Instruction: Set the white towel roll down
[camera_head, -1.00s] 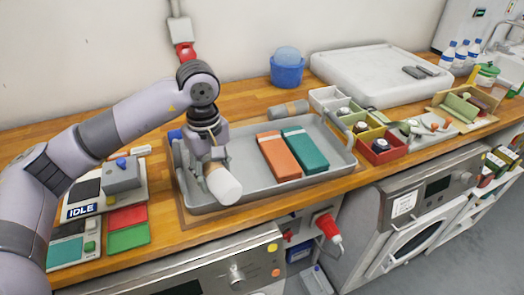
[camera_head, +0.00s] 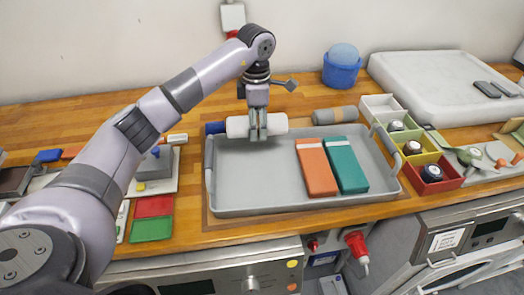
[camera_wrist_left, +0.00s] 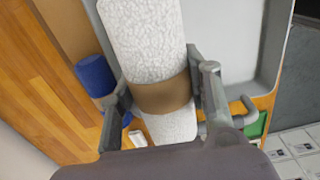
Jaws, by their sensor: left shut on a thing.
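The white towel roll (camera_head: 237,127) lies level across the jaws of my left gripper (camera_head: 258,136), by the back left rim of the grey tray (camera_head: 255,185). In the left wrist view the towel roll (camera_wrist_left: 145,40) has a brown band round its middle, and the fingers (camera_wrist_left: 160,92) close on both sides of that band. The roll overlaps the tray's back rim in the head view; I cannot tell whether it touches anything below. My right gripper is not in view.
A blue roll (camera_head: 214,128) lies behind the tray's left corner, and a grey roll (camera_head: 335,115) lies behind it further right. An orange packet (camera_head: 316,168) and a teal packet (camera_head: 346,165) lie in the tray's right half. The tray's left half is bare.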

